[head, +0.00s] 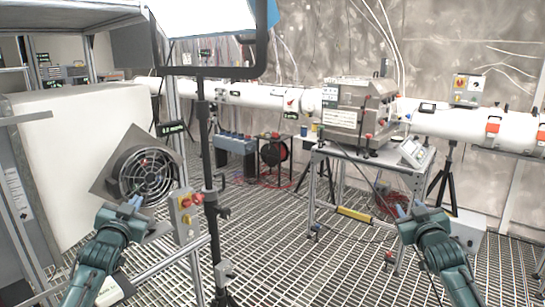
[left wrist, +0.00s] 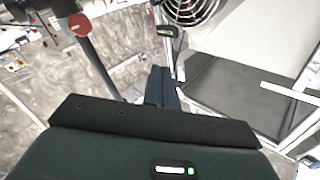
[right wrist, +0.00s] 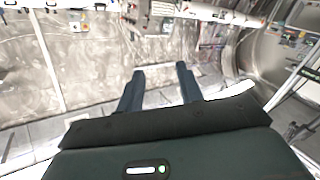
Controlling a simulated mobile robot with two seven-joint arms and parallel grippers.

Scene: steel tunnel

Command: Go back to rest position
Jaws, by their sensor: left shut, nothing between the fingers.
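My left gripper (head: 133,203) is at the lower left of the head view, in front of the round black fan grille (head: 146,173). In the left wrist view its fingers (left wrist: 160,74) are together with nothing between them. My right gripper (head: 408,208) is at the lower right of the head view, in front of the steel table. In the right wrist view its two fingers (right wrist: 157,74) stand apart with an empty gap between them. Neither gripper holds anything.
A control box with red buttons (head: 186,214) and a black stand pole (head: 208,150) stand right of my left gripper. A steel table (head: 340,157) carries a metal chamber (head: 357,108). A white tube (head: 255,96) runs along the back.

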